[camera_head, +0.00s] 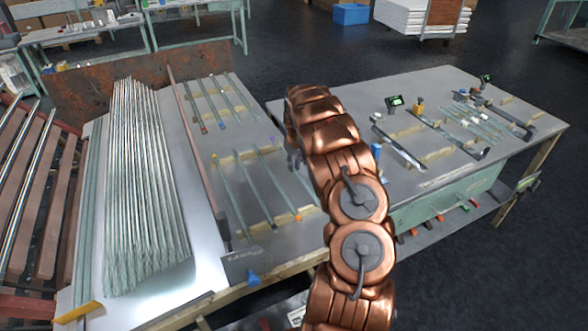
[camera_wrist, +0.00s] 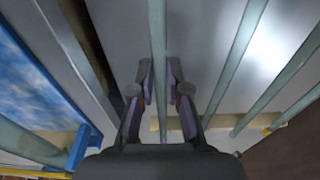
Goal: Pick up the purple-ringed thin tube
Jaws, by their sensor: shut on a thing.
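In the wrist view a thin pale-green glass tube (camera_wrist: 158,35) runs down the middle between my fingers. My gripper (camera_wrist: 160,72) is shut on this tube, with one dark finger on each side. No purple ring shows on the part of the tube in view, and its lower end is hidden behind the gripper body. In the head view my copper-coloured arm covers the gripper and the held tube. Other thin tubes (camera_head: 230,195) with coloured rings lie on the table left of the arm.
More tubes (camera_wrist: 238,60) lie to the right of the held one, over a wooden strip (camera_wrist: 215,122). A blue-framed panel (camera_wrist: 40,85) is at left. In the head view a large bundle of glass tubes (camera_head: 140,180) fills the left table, and a second table (camera_head: 455,90) stands at right.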

